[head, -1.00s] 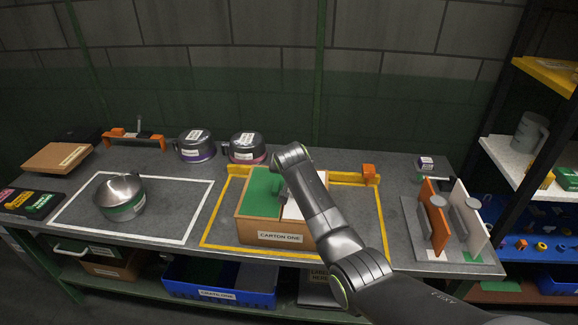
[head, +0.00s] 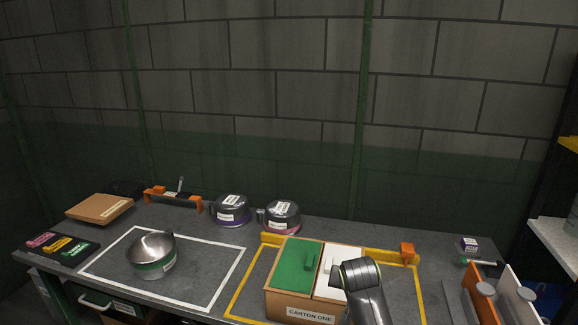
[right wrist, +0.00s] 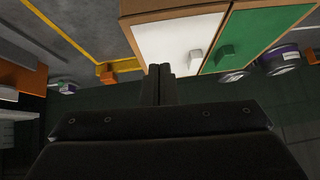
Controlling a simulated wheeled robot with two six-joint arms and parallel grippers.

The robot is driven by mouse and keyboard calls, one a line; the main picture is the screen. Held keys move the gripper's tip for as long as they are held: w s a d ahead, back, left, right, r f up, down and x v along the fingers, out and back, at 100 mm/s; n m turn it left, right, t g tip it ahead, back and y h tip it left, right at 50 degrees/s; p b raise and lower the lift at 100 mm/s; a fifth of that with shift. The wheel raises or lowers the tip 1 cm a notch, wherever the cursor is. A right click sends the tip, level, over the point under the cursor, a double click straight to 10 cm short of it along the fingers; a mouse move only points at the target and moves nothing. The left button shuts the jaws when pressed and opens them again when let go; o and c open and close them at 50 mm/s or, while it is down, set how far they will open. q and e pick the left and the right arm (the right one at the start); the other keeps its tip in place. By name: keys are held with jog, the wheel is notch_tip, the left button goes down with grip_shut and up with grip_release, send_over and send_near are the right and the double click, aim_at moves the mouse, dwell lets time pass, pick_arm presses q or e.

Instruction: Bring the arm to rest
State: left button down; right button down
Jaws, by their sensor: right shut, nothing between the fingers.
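My right arm comes up from the bottom of the head view in front of the carton's right side; its fingertips are not visible there. In the right wrist view my right gripper (right wrist: 160,72) is shut and empty, its fingers together. They appear just in front of the carton, below its white panel (right wrist: 181,42); I cannot tell whether they touch it. The carton (head: 290,307), labelled CARTON ONE, has a green panel (head: 297,262) and a white panel, each with a small handle. My left gripper is not in view.
A metal pot (head: 152,262) stands in the white outlined area. Two lidded pots (head: 231,208) (head: 283,213) stand at the back. A yellow frame with an orange block (head: 407,249) surrounds the carton. Upright orange and white panels (head: 519,294) stand at the right. A brown box (head: 98,208) is at the left.

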jog(key=s+d+f+g, duration=0.1)
jog(key=s+d+f, duration=0.4)
jog(key=s, duration=0.5)
jog(key=s+d+f+g, duration=0.1)
jog(key=s+d+f, duration=0.35)
jog(key=s, duration=0.45)
jog(key=s+d+n+g, duration=0.1)
jog(key=s+d+n, duration=0.1)
jog(key=s, duration=1)
jog(key=s+d+n+g, duration=0.1)
jog(key=s+d, duration=0.1)
jog(key=s, duration=1)
notch_tip(320, 180, down, 27)
jog(key=d+g+b, duration=0.1)
jog(key=b, duration=0.1)
jog(key=s+a+f+g+b, duration=0.1)
jog(key=s+f, duration=1.3)
jog(key=f, duration=0.2)
jog(key=shift+s+f+g+y, duration=0.3)
jog(key=shift+f, duration=0.05)
